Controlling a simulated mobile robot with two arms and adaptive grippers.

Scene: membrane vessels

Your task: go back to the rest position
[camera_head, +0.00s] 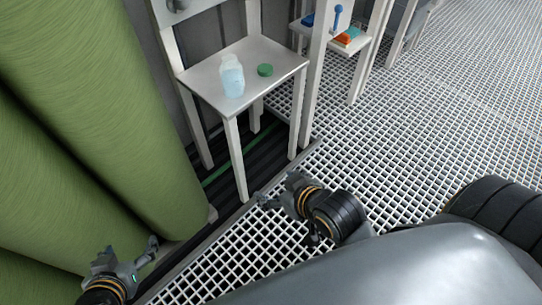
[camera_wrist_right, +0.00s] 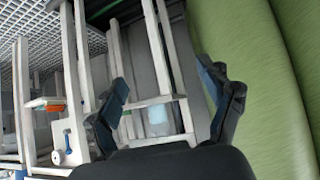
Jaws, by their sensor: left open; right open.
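My left gripper (camera_head: 150,258) is at the lower left of the head view, low beside the green vessels, with nothing seen in it. My right gripper (camera_head: 284,216) is open and empty, over the grating in front of the small white table (camera_head: 205,82). In the right wrist view its two dark fingers (camera_wrist_right: 168,95) stand wide apart. A clear bottle with pale blue liquid (camera_head: 232,80) stands upright on the table, without a cap on it. A green round lid (camera_head: 265,70) lies beside it. Both grippers are apart from these things.
Large green membrane vessels (camera_head: 75,110) fill the left side. A second white stand (camera_head: 330,45) holds a blue item (camera_head: 308,20), a blue-handled tool (camera_head: 337,18) and an orange item (camera_head: 347,36). White grating floor (camera_head: 430,110) is open on the right.

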